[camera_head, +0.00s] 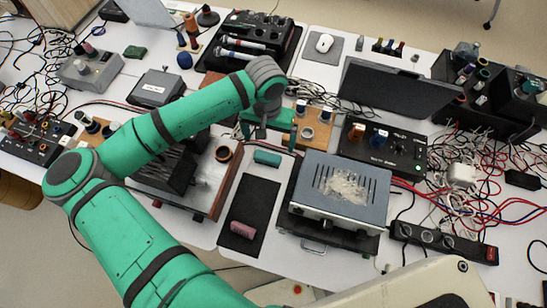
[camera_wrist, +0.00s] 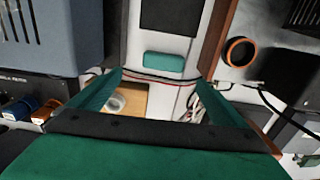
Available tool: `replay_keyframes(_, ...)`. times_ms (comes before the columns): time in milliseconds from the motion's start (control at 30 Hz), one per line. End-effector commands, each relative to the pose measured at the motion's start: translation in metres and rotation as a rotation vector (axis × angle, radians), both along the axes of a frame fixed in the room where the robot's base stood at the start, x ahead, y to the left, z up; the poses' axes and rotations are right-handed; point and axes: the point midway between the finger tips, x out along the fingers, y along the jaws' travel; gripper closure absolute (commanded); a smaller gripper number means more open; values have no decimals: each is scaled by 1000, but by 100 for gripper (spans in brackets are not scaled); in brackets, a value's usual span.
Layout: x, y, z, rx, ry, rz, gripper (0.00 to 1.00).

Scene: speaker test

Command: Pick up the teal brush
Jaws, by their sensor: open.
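The teal brush (camera_head: 267,158) is a short, rounded block. It lies on the white table just above the black mat in the head view. In the wrist view the teal brush (camera_wrist: 164,66) lies crosswise near the upper middle, fully visible. My gripper (camera_head: 268,140) is above the table close to the brush, pointing down. In the wrist view my gripper (camera_wrist: 165,76) has its two green fingers wide apart, with the brush showing between and beyond their tips. Nothing is held. The height of the fingertips over the brush is hard to tell.
A grey-blue box device (camera_head: 342,190) stands right of the brush. A wooden-edged device (camera_head: 205,185) with a dark ring (camera_head: 223,154) is on the left. A pink block (camera_head: 242,229) lies on the black mat (camera_head: 254,197). Cables run close to the brush.

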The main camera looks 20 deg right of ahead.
Motion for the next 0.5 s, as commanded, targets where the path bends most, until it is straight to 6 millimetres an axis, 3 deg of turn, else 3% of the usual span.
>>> replay_keyframes(300, -2, 6, -42, 18, 5, -1, 4)
replay_keyframes(500, -2, 6, -59, 17, 3, -1, 4)
